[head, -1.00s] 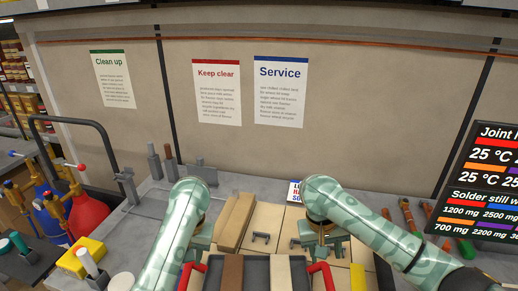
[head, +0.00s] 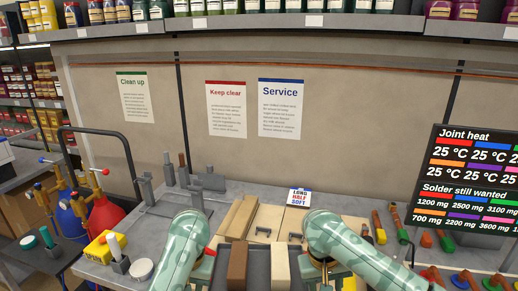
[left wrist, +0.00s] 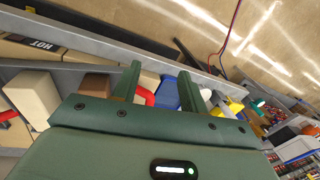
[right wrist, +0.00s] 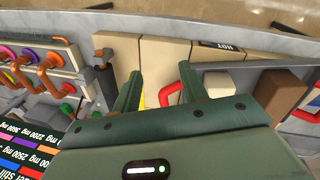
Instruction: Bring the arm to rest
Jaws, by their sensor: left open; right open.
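My left arm reaches in at the lower left of the head view, and my right arm at the lower right. In the left wrist view my left gripper (left wrist: 158,80) is open, with two separate fingers and nothing held between them. A red handle (left wrist: 145,97) shows beyond its fingers. In the right wrist view my right gripper (right wrist: 160,80) is open and empty, with a red handle (right wrist: 172,88) beyond its fingers. In the head view my right gripper (head: 323,274) is partly cut off by the lower edge, and the left fingers are hidden.
A brown block (head: 237,268) and a cream block (head: 281,268) stand between the arms. Pale tiles (head: 267,219) lie behind them. A small sign (head: 299,197) stands at the back.

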